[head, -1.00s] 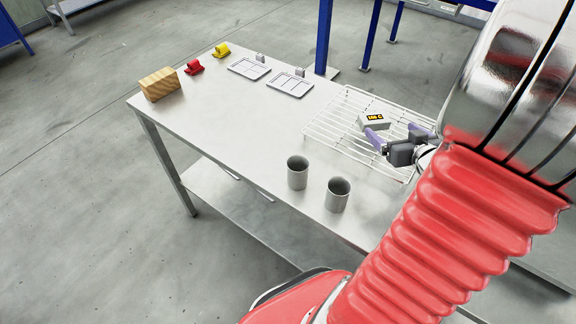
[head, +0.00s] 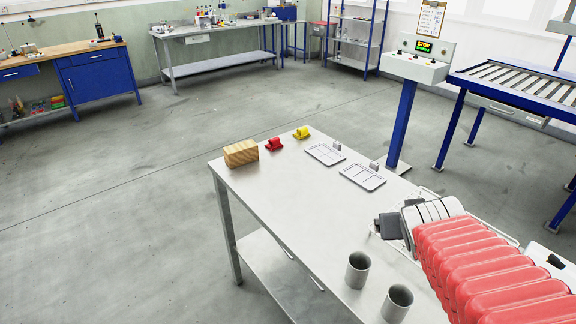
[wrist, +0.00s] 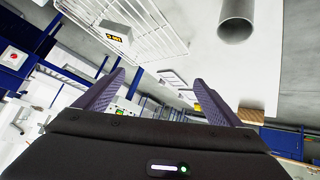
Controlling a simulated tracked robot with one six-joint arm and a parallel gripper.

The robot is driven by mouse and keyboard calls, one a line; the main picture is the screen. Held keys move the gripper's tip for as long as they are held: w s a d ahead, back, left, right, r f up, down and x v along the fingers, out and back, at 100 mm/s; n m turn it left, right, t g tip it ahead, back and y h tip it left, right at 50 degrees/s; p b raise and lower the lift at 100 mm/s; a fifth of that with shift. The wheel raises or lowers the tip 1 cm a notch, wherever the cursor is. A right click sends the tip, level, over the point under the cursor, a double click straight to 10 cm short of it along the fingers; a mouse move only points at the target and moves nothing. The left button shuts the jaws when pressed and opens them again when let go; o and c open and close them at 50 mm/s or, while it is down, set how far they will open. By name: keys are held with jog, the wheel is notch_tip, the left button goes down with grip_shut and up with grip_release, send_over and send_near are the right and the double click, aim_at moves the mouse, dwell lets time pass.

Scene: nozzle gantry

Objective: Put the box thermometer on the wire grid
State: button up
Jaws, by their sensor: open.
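Two grey cups (head: 358,270) (head: 397,303) stand near the table's front edge. Two grey trays (head: 325,154) (head: 362,177), a yellow piece (head: 301,133), a red piece (head: 274,144) and a wooden block (head: 241,153) stand farther back. The middle of the table (head: 290,205) is clear.

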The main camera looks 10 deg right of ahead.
jog(key=s+a+n+g+y, duration=0.1)
jog(key=s+a, duration=0.2)
jog(key=a, duration=0.3)
jog(key=s+a+n+y, duration=0.1)
jog(key=s+a+y, duration=0.1)
jog(key=a, duration=0.5)
jog(key=s+a+r+g+y, duration=0.1)
jog(key=s+a+y, duration=0.1)
jog(key=s+a, duration=0.2)
jog(key=shift+s+a+n+g, duration=0.3)
jog(key=shift+a+n, duration=0.1)
jog(key=shift+a, duration=0.75)
